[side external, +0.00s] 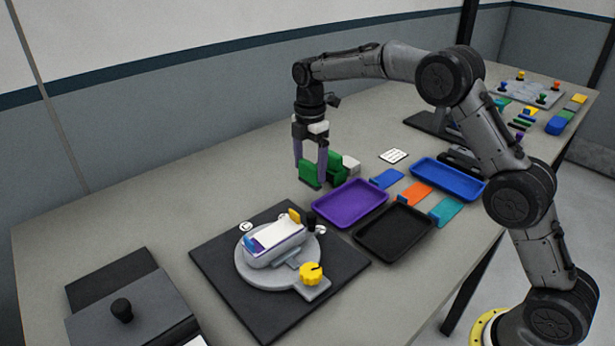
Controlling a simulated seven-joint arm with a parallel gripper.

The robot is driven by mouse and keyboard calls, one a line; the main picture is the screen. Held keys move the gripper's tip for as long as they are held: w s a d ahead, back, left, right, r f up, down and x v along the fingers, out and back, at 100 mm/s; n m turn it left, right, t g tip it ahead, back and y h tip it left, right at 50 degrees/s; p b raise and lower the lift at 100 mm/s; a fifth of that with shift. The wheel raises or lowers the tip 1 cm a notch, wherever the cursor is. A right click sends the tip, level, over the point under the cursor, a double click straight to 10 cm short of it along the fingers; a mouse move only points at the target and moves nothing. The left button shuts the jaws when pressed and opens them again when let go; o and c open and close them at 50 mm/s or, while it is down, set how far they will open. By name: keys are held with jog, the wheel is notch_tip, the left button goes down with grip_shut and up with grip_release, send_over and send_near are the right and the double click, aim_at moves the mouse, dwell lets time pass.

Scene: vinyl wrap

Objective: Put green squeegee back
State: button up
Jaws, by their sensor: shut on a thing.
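My gripper (311,176), with two purplish fingers pointing down, is at the middle of the table. It is shut on a green piece between the fingertips, which looks like the green squeegee (308,172). The squeegee is low, at or just above the table top; I cannot tell if it touches. The right finger partly covers the green parts, so I cannot tell where one ends and the other begins.
A black mat (215,258) carries a round turntable (262,281) with a yellow knob (311,274). The table behind and left of my gripper is clear.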

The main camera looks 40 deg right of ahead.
aim_at(307, 176)
jog(key=shift+w+f, duration=0.3)
jog(key=shift+f, duration=0.1)
jog(key=shift+w+f, duration=0.1)
jog(key=shift+f, duration=1.5)
jog(key=shift+f, duration=0.1)
jog(key=o, duration=0.9)
